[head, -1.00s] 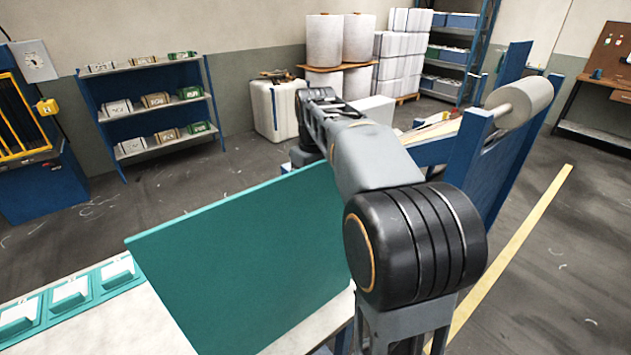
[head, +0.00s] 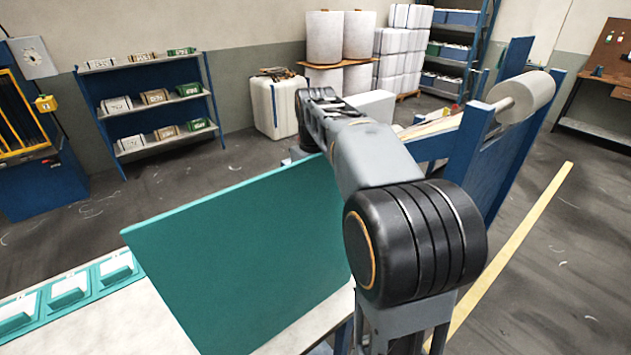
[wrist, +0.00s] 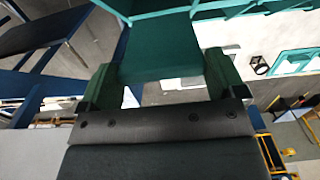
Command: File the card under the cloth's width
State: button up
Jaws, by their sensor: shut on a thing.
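My gripper (wrist: 162,70) shows in the wrist view, its two greenish fingers on either side of a teal piece (wrist: 160,45). It is shut on this piece, and I cannot tell whether it is the card. Several teal trays (head: 88,300) with white pieces (head: 69,287) lie in a row on the pale table at the left. I cannot read any width labels.
The pale table top (head: 110,325) has bare room beside the trays. A blue shelf (head: 152,98) with labelled boxes stands at the back left. A blue frame with a white roll (head: 527,93) stands at the right. Open floor (head: 240,170) lies between the panel and the shelf.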

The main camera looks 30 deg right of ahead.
jog(key=shift+f, duration=0.2)
jog(key=shift+f+b, duration=1.6)
jog(key=shift+f, duration=0.45)
jog(key=o, duration=0.7)
jog(key=shift+o, duration=0.2)
jog(key=shift+r, duration=0.1)
notch_tip(320, 180, up, 14)
jog(key=shift+f+p, duration=0.15)
jog(key=shift+p, duration=0.65)
